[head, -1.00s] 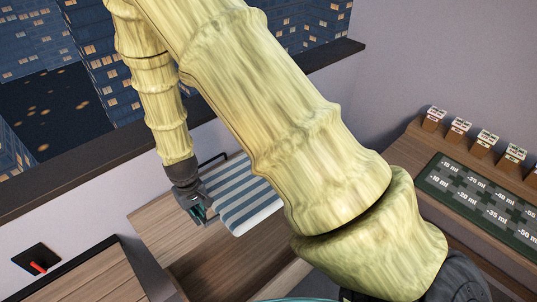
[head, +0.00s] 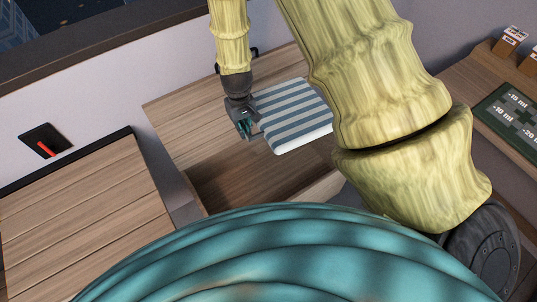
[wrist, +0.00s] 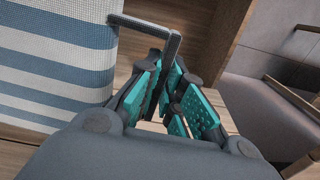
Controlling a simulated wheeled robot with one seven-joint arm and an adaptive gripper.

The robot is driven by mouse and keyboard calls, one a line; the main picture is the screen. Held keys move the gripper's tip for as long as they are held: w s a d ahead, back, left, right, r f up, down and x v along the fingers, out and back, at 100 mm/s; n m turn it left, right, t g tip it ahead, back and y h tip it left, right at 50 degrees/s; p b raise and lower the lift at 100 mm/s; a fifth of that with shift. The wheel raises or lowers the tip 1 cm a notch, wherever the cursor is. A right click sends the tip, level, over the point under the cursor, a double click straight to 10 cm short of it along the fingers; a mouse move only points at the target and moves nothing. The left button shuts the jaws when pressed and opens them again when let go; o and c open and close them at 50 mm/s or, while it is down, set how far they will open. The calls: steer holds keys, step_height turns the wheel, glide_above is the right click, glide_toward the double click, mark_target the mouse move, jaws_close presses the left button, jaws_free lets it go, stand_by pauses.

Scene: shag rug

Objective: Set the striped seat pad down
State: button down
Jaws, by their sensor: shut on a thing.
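The striped seat pad (head: 296,112), blue-grey and white, shows in the head view over the wooden surface; my arm hides its right end. My gripper (head: 246,131) is at the pad's left edge. In the wrist view the pad (wrist: 55,70) fills the left side, and a dark grey bar (wrist: 150,26) runs from its edge and bends down between the teal fingers. My gripper (wrist: 172,104) is shut on this bar, which looks like the pad's handle. Whether the pad's underside touches the wood is hard to tell.
The wooden surface (head: 185,118) has free room left of the pad. A lower wooden top (head: 75,215) lies at the left, near a wall plate with a red lever (head: 44,145). A green board (head: 512,118) is at the right. The wrist view shows a grey chair (wrist: 262,115).

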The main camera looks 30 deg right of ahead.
steer(key=w+d+f+b, duration=0.1)
steer(key=d+f+b, duration=0.2)
steer(key=f+b, duration=1.1)
steer(key=w+d+f+b, duration=0.1)
steer(key=d+f+b, duration=0.3)
steer(key=f+b, duration=1)
steer(key=n+b, duration=0.1)
steer(key=b, duration=0.7)
glide_toward(265, 185)
steer(key=shift+a+f+b, duration=0.2)
steer(key=shift+f+b, duration=2.25)
steer(key=shift+f, duration=0.6)
steer(key=c, duration=1.6)
jaws_free()
steer(key=shift+o, duration=0.2)
step_height(265, 185, up, 12)
steer(key=p, duration=0.5)
steer(key=shift+a+p, duration=0.15)
steer(key=shift+p, duration=0.2)
